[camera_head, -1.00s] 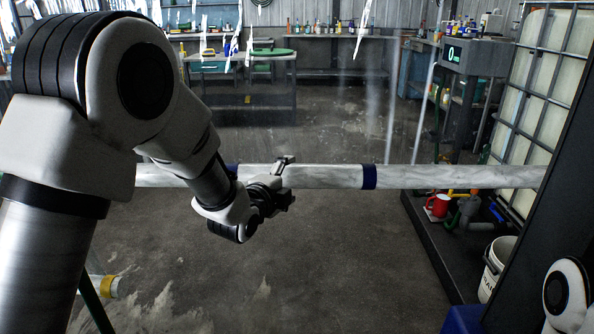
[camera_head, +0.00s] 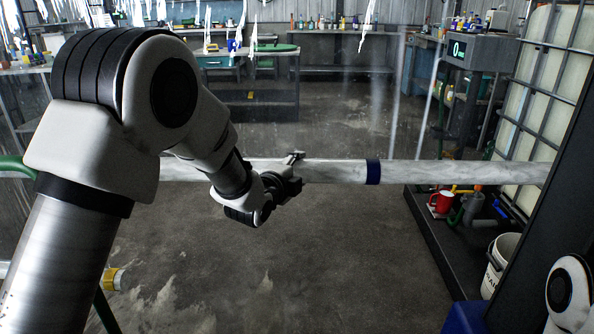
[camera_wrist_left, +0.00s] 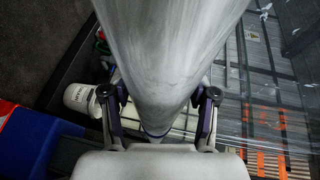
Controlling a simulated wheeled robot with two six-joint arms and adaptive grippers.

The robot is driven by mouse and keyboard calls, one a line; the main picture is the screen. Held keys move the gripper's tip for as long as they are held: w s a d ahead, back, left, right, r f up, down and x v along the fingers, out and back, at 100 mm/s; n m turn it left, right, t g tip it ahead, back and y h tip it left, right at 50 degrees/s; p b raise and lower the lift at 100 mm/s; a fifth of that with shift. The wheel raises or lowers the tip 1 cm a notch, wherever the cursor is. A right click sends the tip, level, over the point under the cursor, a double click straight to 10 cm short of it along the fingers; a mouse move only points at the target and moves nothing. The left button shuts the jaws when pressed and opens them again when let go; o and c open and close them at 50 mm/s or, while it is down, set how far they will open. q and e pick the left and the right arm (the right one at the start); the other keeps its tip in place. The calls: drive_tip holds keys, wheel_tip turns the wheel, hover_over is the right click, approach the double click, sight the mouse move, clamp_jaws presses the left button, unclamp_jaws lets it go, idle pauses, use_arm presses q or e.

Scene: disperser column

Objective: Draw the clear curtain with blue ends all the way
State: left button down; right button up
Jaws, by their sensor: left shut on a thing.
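A long pale, cloudy grey-white roll or tube (camera_head: 440,173) runs level across the head view, with a dark blue band (camera_head: 373,171) right of my gripper. I cannot tell how much of it is the clear curtain; faint streaky haze shows above it. My left gripper (camera_head: 296,170) is shut on this pale roll, left of the blue band. In the left wrist view the roll (camera_wrist_left: 165,60) fills the space between my two fingers (camera_wrist_left: 160,105). My left arm hides the roll's stretch behind it. My right gripper is out of view; only part of my right arm shows at lower right.
A caged white tank (camera_head: 535,100) stands behind. Workbenches (camera_head: 250,80) line the back. The grey floor in the middle is clear.

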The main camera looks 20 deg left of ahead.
use_arm(q)
wheel_tip(320, 180, down, 31)
drive_tip(key=b, duration=1.4)
drive_tip(key=shift+s+f, duration=0.15)
drive_tip(key=shift+c, duration=1.6)
unclamp_jaws()
drive_tip(key=shift+f, duration=0.15)
drive_tip(key=shift+r, duration=0.2)
drive_tip(key=v, duration=1.1)
drive_tip(key=shift+s, duration=0.4)
